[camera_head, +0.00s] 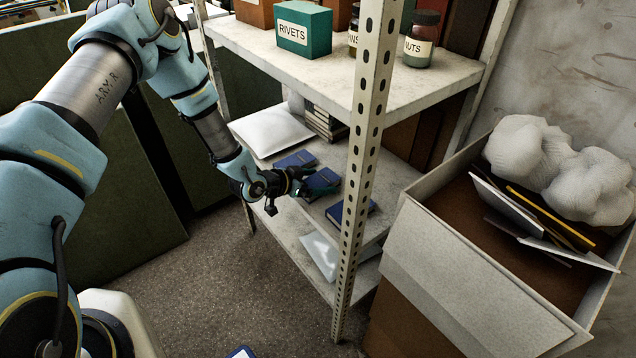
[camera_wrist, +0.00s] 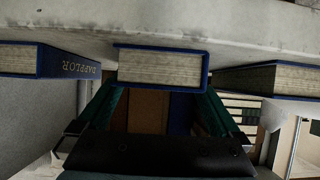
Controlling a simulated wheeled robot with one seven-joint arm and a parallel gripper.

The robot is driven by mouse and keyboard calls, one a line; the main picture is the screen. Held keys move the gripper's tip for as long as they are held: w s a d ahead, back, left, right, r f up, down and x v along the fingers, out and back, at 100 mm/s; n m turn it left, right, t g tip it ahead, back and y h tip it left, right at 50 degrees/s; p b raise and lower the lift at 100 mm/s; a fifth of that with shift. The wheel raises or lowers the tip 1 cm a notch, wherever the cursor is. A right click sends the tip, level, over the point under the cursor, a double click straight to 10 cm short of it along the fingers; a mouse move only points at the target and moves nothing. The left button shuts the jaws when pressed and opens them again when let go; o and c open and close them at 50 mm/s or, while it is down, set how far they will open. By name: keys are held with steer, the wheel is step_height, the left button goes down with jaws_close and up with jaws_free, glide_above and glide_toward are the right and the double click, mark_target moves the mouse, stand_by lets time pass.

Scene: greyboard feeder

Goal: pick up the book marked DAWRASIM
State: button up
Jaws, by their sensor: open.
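Three blue books lie on the middle shelf: a far one (camera_head: 293,159), a middle one (camera_head: 324,178) and a near one (camera_head: 358,207). In the wrist view, which appears upside down, the left book (camera_wrist: 68,64) reads DAPPLOR on its spine. The middle book (camera_wrist: 160,66) and the right book (camera_wrist: 268,79) show page edges and no readable title. I cannot read DAWRASIM anywhere. My gripper (camera_head: 318,190) is open and empty at the middle book. In the wrist view its green fingers (camera_wrist: 158,100) are spread on either side of that book's line, with no clear contact.
A white padded packet (camera_head: 270,130) and a stack of books (camera_head: 325,122) sit farther back on the shelf. A perforated post (camera_head: 362,150) stands right of my gripper. The upper shelf (camera_head: 330,62) is overhead. An open carton (camera_head: 470,270) stands at right.

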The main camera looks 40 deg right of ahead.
steer(key=c, duration=1.3)
steer(key=shift+r, duration=0.15)
